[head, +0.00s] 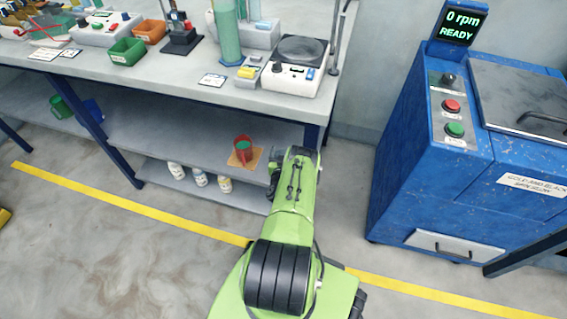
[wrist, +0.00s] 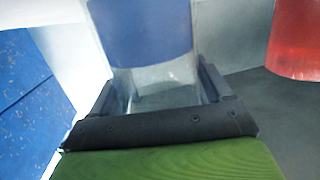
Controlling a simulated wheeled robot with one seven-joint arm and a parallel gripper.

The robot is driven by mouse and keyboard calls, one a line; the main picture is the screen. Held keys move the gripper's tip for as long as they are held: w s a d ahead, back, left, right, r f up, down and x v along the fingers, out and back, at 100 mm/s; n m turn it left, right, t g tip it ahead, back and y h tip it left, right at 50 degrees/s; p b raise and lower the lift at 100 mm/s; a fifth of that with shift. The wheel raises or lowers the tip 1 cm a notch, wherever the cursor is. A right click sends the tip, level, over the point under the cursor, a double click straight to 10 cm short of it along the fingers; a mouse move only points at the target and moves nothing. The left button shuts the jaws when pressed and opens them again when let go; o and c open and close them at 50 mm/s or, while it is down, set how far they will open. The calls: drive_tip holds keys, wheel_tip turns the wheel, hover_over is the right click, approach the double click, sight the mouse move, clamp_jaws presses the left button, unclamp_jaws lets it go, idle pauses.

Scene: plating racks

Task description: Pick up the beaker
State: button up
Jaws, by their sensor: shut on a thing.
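In the wrist view, a clear, see-through beaker (wrist: 150,78) stands between the two dark fingers of my gripper (wrist: 158,92). The fingers are on either side of it and shut on it. A blue surface shows through its wall. Its base and full outline cannot be made out. In the head view, my green arm reaches toward the right end of the bench's lower shelf, and I cannot pick out the beaker there.
A red container (head: 243,150) with green inside stands on a tan mat (head: 256,155) on the shelf (head: 190,140), close left of my arm. Several white bottles (head: 199,178) stand below. A blue machine (head: 410,170) is at right. The floor between is open.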

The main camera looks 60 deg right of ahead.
drive_tip(key=shift+c, duration=1.1)
